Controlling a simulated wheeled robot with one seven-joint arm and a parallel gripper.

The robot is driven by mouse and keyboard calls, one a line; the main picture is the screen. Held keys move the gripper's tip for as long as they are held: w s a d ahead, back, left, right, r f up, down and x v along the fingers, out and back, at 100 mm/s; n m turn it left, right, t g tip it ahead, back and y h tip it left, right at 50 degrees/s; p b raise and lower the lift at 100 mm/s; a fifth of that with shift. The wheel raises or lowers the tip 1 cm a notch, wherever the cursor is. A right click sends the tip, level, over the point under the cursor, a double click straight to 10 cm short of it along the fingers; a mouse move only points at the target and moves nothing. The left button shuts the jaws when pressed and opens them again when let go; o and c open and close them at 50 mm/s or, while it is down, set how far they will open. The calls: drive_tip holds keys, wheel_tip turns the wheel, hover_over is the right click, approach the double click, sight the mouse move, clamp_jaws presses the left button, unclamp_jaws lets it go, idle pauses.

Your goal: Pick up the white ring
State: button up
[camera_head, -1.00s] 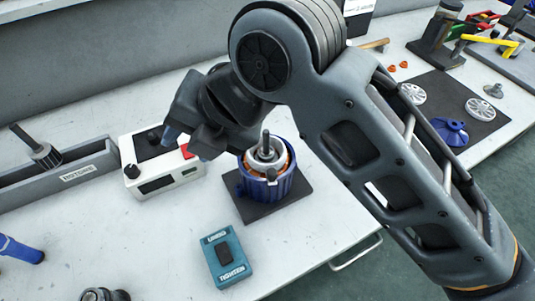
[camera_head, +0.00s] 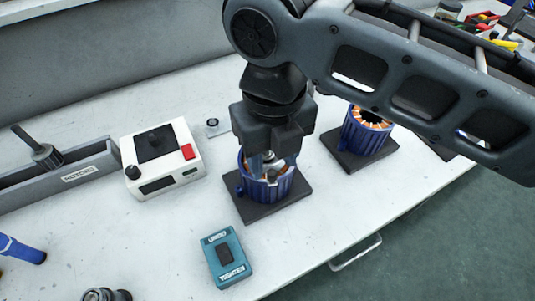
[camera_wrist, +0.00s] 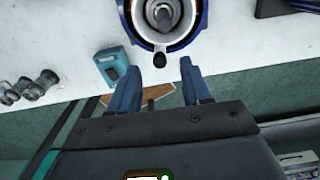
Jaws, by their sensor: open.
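The white ring (camera_wrist: 141,24) shows in the wrist view at the top edge, around a grey shaft (camera_wrist: 163,14) inside the blue motor housing (camera_head: 266,188). The picture's top edge cuts off part of it. In the head view my gripper largely hides the ring, and only pale bits show between the fingers. My gripper (camera_wrist: 172,64) is open and empty, with its two blue fingertips apart. In the wrist view the fingertips lie just below the housing's rim. In the head view the gripper points down over the housing. I cannot tell whether the fingers touch anything.
The housing stands on a dark square base (camera_head: 290,207). A white control box (camera_head: 165,170) is to its left, a teal box (camera_head: 226,257) in front. A second blue housing with copper windings (camera_head: 366,130) stands to the right. A grey rack (camera_head: 92,165) lies far left. White table is clear between them.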

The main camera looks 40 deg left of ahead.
sight(272, 172)
drive_tip(key=shift+f, duration=1.85)
drive_tip(key=shift+c, duration=0.4)
clamp_jaws()
